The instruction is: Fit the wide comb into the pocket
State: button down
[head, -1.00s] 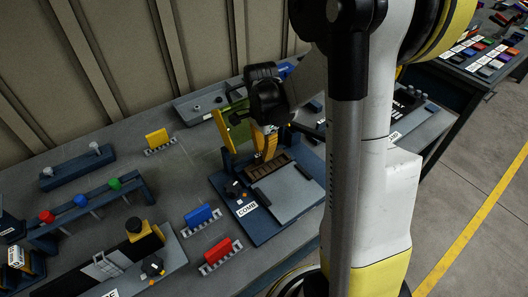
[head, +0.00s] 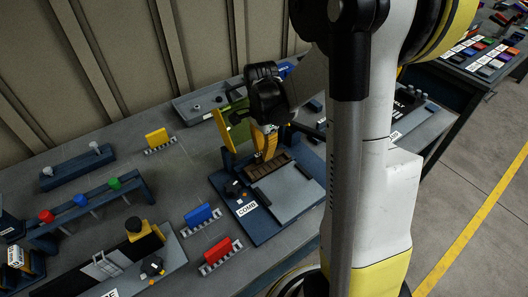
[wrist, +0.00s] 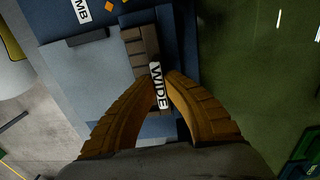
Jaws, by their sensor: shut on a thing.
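My gripper (wrist: 170,78) is shut on the wide comb, whose white label reading WIDE (wrist: 157,86) shows between the fingertips in the wrist view. A brown segmented bar (wrist: 139,44) extends from the label, away from the fingers. In the head view the gripper (head: 264,157) points down over the same brown bar (head: 272,166) at the back of the dark blue station marked COMB (head: 247,209). The pocket cannot be told apart from the bar, and I cannot tell whether the comb is seated. The fingers hide part of it.
A grey plate (head: 292,190) lies in front of the bar. Blue (head: 199,215), red (head: 219,250) and yellow (head: 156,137) toothed pieces stand on the bench to the left.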

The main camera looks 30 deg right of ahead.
jog(key=shift+r, duration=0.2)
jog(key=shift+r+p, duration=1.6)
jog(key=shift+r, duration=0.45)
jog(key=shift+f, duration=0.1)
